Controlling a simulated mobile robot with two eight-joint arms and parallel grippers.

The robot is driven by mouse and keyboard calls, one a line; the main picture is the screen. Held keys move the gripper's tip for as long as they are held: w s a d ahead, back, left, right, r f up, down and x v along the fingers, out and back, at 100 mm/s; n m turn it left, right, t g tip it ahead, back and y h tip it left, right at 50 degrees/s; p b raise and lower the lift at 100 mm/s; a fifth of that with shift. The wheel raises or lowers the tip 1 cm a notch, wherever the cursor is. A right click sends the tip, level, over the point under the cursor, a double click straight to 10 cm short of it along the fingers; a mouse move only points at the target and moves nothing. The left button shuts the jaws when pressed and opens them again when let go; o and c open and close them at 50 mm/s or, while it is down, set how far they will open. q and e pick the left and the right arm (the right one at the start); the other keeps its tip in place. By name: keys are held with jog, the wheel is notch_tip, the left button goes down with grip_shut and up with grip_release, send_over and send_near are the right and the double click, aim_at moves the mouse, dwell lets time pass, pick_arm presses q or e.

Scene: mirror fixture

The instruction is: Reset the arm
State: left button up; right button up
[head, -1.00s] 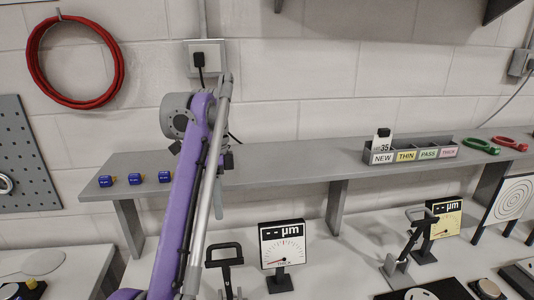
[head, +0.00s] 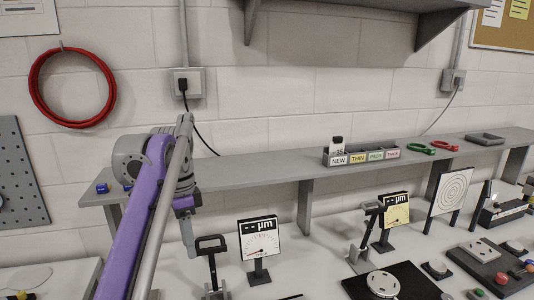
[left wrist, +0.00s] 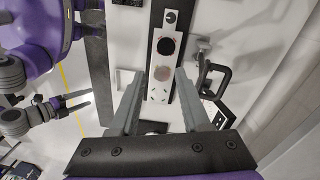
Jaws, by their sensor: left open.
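My left arm rises from the bottom left of the head view. Its gripper (head: 188,236) points down in front of the shelf, left of the dial gauge (head: 260,240). In the left wrist view the left gripper (left wrist: 160,78) is open, its two fingers apart with nothing held.
A clamp with a black handle (head: 211,247) stands close right of my left gripper. A yellow gauge (head: 396,209) and target board (head: 451,192) stand right.

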pick_arm(q)
jog(key=s+f+n+t, duration=0.3)
jog(key=s+f+n, duration=0.3)
jog(key=s+f, duration=0.4)
jog(key=s+f+n+t, duration=0.4)
jog(key=s+f, duration=0.6)
jog(key=f, duration=0.6)
jog(key=shift+s+a+f+n, duration=0.15)
jog(key=shift+s+a+n, duration=0.05)
jog(key=shift+n, duration=0.9)
pick_arm(e)
jog(key=shift+w, duration=0.1)
